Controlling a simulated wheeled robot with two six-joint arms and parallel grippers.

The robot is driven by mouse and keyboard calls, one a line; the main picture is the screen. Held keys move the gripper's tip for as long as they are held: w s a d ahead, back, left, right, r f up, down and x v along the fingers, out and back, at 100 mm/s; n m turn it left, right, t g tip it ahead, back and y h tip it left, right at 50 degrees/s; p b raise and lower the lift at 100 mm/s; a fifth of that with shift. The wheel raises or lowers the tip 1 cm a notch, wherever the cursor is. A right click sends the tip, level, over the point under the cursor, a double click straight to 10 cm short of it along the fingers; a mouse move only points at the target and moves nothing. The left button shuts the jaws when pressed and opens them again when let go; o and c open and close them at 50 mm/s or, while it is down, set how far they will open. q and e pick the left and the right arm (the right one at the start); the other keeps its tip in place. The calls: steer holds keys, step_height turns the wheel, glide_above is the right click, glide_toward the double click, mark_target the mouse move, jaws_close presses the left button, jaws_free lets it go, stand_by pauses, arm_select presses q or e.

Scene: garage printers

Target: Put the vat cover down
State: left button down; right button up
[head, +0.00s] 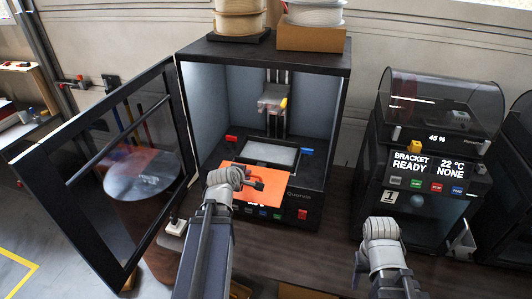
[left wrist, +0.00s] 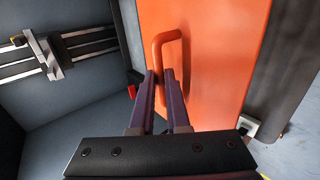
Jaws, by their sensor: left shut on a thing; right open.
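The vat cover (head: 272,194) is a flat orange plate with a loop handle. In the head view it is just in front of the open printer's vat (head: 270,153), above the printer's front panel. My left gripper (head: 256,184) is shut on the cover's handle (left wrist: 168,40). In the left wrist view, the left gripper's fingers (left wrist: 160,76) close on the handle, and the orange plate (left wrist: 215,60) lies behind them. My right gripper (head: 381,228) is open and empty in front of the right-hand printer; its fingertips are hard to see.
The open printer (head: 340,75) has its glass door (head: 100,170) swung out to the left. A build head (head: 272,100) hangs above the vat. Another printer (head: 430,150) reading "READY" stands to the right. Bare dark bench (head: 335,215) shows between the two printers.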

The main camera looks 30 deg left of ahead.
mark_target(245, 189)
arm_select(q)
steer(key=shift+f, duration=0.15)
step_height(245, 189, down, 6)
steer(key=b, duration=0.6)
steer(key=shift+f, duration=0.1)
